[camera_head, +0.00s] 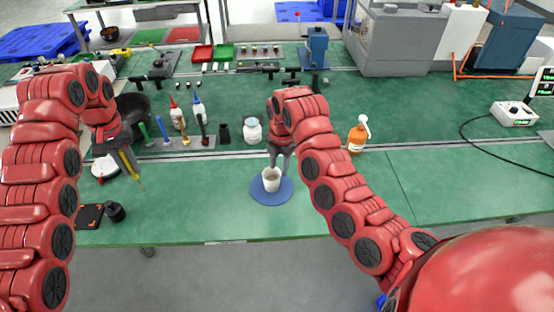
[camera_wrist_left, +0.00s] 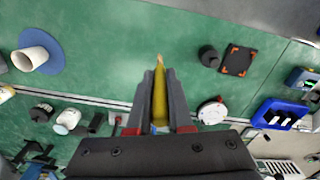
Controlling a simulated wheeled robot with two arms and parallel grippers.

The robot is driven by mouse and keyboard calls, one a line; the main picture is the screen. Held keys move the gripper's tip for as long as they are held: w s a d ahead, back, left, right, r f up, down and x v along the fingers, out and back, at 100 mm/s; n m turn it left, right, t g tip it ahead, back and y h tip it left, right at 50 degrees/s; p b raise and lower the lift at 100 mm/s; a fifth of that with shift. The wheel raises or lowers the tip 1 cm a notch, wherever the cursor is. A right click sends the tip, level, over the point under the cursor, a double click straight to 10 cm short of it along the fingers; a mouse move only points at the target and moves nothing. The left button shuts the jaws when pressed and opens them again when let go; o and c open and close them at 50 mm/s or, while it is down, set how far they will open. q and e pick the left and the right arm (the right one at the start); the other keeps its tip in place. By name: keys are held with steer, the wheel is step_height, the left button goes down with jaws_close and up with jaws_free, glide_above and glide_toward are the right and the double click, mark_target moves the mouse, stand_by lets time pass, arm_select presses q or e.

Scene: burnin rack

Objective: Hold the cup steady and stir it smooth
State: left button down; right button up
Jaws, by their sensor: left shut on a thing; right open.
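A white cup (camera_head: 271,184) stands upright on a round blue mat (camera_head: 285,195) near the table's front edge; its contents look brownish. The cup also shows at the upper left of the left wrist view (camera_wrist_left: 33,59). My right gripper (camera_head: 280,163) is open, its fingers down at the cup's rear rim and right side; I cannot tell whether they touch it. The stick also shows between the fingers in the left wrist view (camera_wrist_left: 160,98).
Behind the cup stand a white jar (camera_head: 252,131), bottles and a grey rack (camera_head: 178,143) of upright tools. An orange spray bottle (camera_head: 358,135) stands to the right. A black pad (camera_head: 89,216) and small black jar (camera_head: 115,211) are at the left front. The right front table is clear.

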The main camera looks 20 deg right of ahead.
mark_target(120, 150)
arm_select(q)
step_height(120, 150, up, 3)
steer(key=p, duration=0.3)
steer(key=shift+r, duration=0.2)
arm_select(e)
steer(key=f, duration=0.9)
steer(key=shift+w+a, duration=0.25)
steer(key=shift+w, duration=0.1)
steer(key=shift+w+f, duration=0.1)
steer(key=shift+f, duration=0.55)
jaws_close()
steer(key=shift+c, duration=0.2)
jaws_free()
steer(key=shift+r, duration=0.1)
